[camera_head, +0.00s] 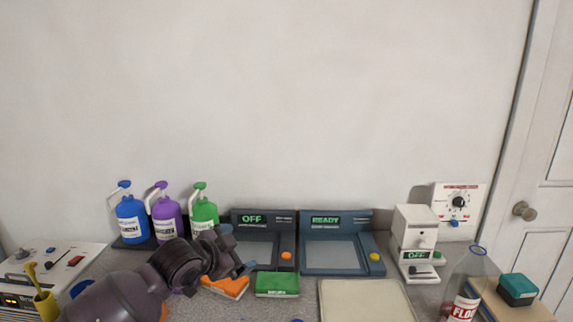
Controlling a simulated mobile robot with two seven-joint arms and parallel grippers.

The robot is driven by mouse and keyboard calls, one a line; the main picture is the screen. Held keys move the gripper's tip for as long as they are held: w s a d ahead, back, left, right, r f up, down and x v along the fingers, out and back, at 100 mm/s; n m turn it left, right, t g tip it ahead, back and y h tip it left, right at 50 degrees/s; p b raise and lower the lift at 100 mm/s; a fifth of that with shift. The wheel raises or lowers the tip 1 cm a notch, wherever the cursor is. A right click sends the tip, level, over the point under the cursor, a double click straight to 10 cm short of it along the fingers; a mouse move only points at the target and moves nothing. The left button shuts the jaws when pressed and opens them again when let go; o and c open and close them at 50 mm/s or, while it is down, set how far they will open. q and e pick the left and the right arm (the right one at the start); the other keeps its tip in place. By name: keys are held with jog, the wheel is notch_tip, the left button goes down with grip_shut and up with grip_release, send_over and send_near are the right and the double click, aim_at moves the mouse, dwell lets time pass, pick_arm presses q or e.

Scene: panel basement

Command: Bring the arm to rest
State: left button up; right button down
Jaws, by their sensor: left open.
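My left arm (125,296), dark purple-grey, comes in from the lower left and reaches over the grey bench. Its gripper (243,269) is open, just above or beside an orange block (228,287) and to the left of a green box (277,284). I see nothing held between the fingers. I cannot tell whether the fingers touch the orange block. My right gripper is not in view.
Blue (131,220), purple (167,217) and green (204,214) pump bottles stand behind the arm. Two panels, OFF (264,250) and READY (336,252), stand at the back. A pale board (366,301), white machine (415,240) and clear bottle (467,290) are on the right.

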pick_arm(q)
jog(key=s+a+f+n+y, duration=0.2)
jog(key=s+a+f+n, duration=0.2)
jog(key=s+f, duration=0.5)
jog(key=s+a+f+n+y, duration=0.2)
jog(key=s+a+f+n, duration=0.2)
jog(key=s+f, duration=0.6)
jog(key=s+a+f+n+y, duration=0.3)
jog(key=s+a+f, duration=0.5)
jog(key=s, duration=0.8)
jog(key=shift+f+n, duration=0.4)
jog(key=shift+f, duration=0.25)
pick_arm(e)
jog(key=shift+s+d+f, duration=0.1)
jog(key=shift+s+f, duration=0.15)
pick_arm(q)
jog(key=shift+w, duration=0.1)
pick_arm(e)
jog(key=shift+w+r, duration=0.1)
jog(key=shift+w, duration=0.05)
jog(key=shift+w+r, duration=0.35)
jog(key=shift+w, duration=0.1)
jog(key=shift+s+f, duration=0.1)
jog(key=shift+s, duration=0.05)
